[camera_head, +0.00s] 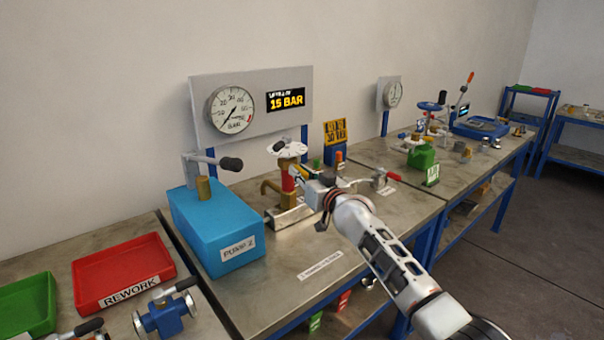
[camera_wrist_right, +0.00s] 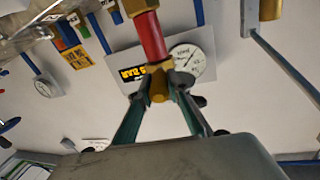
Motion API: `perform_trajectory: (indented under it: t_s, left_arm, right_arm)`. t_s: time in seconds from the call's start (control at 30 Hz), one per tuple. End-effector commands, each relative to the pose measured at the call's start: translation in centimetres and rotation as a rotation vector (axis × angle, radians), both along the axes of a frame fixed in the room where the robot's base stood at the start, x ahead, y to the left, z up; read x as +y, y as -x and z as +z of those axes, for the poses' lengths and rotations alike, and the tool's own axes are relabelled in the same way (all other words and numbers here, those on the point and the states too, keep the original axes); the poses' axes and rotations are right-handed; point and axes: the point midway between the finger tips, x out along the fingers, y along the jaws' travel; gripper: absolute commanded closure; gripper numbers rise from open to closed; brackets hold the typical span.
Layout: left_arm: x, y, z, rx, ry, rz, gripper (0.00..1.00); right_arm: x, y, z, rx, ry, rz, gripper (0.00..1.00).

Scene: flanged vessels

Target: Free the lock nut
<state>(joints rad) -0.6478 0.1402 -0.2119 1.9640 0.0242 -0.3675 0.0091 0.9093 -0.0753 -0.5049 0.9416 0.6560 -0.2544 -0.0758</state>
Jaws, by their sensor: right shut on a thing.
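My left gripper is not in view.
The blue box (camera_head: 213,228) labelled PUMP 2 stands left of the valve. A panel behind carries a gauge (camera_head: 232,109) and a display (camera_head: 285,99) reading 15 BAR. A red REWORK tray (camera_head: 122,270) is at the left. Bench (camera_head: 310,290) in front of the valve is mostly clear.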

Motion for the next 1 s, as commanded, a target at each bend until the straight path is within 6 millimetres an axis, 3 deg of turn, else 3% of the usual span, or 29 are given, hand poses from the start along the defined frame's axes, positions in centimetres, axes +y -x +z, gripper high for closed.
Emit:
perform_trajectory:
  t_s: [0.03, 0.17, 0.2, 0.23, 0.27, 0.67, 1.0]
  left_arm:
    - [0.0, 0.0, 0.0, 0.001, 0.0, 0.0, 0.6]
    - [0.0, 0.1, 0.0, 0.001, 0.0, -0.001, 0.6]
    - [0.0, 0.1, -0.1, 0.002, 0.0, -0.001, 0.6]
    - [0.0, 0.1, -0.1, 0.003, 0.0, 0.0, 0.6]
    - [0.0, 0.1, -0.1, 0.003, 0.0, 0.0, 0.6]
    - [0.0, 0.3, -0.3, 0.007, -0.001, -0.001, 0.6]
    - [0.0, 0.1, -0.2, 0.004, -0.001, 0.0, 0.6]
  right_arm:
    - [0.0, -0.1, 0.8, -0.01, -0.004, -0.001, 1.0]
    - [0.0, -0.1, 0.7, -0.01, -0.005, 0.0, 1.0]
    - [0.0, -0.1, 0.7, -0.01, -0.005, 0.0, 0.75]
    - [0.0, 0.0, 0.7, -0.01, -0.005, 0.0, 0.67]
    - [0.0, 0.0, 0.7, -0.009, -0.004, 0.0, 0.66]
    - [0.0, 0.2, 0.1, -0.001, -0.002, 0.002, 0.66]
    - [-1.6, 2.9, 0.0, -0.002, -0.003, 0.0, 0.66]
